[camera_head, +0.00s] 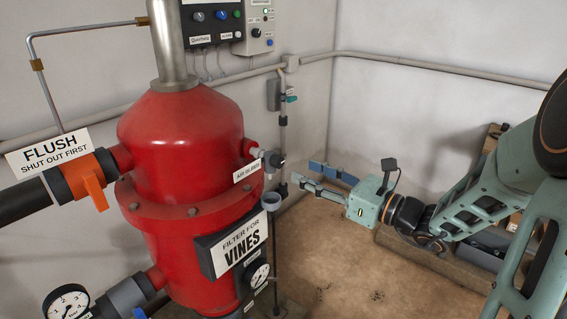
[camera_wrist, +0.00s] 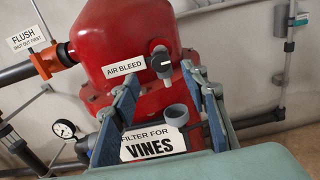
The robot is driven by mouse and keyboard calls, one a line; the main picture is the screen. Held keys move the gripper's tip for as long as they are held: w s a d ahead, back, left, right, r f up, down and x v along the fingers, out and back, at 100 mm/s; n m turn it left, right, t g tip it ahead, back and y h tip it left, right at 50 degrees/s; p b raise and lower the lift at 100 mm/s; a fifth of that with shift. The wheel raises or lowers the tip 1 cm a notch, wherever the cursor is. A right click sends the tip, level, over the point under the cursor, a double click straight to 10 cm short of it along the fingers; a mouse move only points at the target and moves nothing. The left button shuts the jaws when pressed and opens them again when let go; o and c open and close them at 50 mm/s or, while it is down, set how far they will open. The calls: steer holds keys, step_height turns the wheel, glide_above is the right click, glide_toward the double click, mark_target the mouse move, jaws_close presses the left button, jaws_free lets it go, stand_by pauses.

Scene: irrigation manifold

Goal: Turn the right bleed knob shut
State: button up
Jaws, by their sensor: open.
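The air bleed knob (camera_wrist: 162,63) is a small grey knob with a pale mark on its face, on the side of the red filter tank (camera_wrist: 115,40), beside an "AIR BLEED" label. In the head view the knob (camera_head: 274,159) is on the tank's right side, above a grey funnel cup (camera_head: 271,200). My gripper (camera_head: 303,172) is open and empty, to the right of the knob and apart from it, with its blue fingers pointing at it. In the wrist view the knob is between the tips of my gripper (camera_wrist: 160,73). Only one bleed knob is seen.
An orange flush valve handle (camera_head: 93,190) is at the left. A "FILTER FOR VINES" sign (camera_head: 240,245) and gauges (camera_head: 260,274) are low on the tank. A grey pipe with a teal-handled valve (camera_head: 290,98) runs down the wall behind. Floor between tank and arm is open.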

mark_target(281, 162)
steer(key=x, duration=0.8)
steer(key=shift+w+a, duration=0.1)
steer(key=shift+a, duration=0.05)
jaws_close()
steer(key=shift+f, duration=0.1)
